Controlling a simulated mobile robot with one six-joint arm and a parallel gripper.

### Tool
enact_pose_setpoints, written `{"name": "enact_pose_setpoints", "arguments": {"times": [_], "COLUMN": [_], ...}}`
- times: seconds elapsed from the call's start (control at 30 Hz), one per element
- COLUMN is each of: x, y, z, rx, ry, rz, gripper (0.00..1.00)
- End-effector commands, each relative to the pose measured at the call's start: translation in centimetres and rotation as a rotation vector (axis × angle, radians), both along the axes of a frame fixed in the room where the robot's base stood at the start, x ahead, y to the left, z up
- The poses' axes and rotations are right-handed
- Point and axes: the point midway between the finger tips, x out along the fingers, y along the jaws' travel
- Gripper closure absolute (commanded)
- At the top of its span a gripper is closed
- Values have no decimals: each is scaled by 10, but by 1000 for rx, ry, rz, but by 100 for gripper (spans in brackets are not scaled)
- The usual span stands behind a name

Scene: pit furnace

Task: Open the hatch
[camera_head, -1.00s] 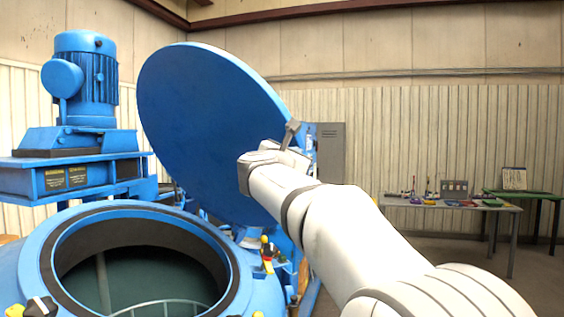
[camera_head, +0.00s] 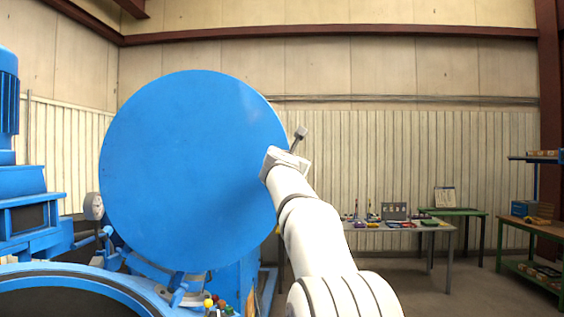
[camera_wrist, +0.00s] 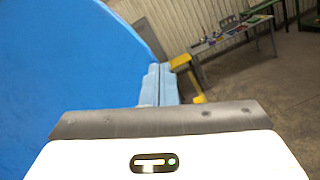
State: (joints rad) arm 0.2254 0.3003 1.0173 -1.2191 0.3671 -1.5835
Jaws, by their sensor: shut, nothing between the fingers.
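The hatch is a large round blue lid (camera_head: 190,170), raised nearly upright, with its flat face toward me in the head view. Its blue face also fills the left of the wrist view (camera_wrist: 60,60). Below it, the dark rim of the round furnace opening (camera_head: 70,300) shows at the bottom left, cut off by the frame. My gripper (camera_head: 300,134) is at the lid's right edge, its fingers shut and pointing up and right. In the wrist view the shut fingers (camera_wrist: 160,70) lie just right of the lid. I cannot tell whether they touch it.
Blue machinery (camera_head: 30,205) stands at the left. A table with small items (camera_head: 410,227), a green table (camera_head: 455,212) and a wooden bench (camera_head: 535,228) stand at the right. Small coloured knobs (camera_head: 215,302) sit below the lid. The floor at the right is open.

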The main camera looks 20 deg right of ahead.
Motion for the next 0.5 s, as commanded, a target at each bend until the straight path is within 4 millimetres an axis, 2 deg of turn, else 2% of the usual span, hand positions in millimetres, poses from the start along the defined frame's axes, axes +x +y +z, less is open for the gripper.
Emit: {"name": "enact_pose_setpoints", "arguments": {"times": [0.5], "x": [6], "y": [4], "z": [0], "rx": [1], "ry": [1], "rz": [13], "gripper": [100]}}
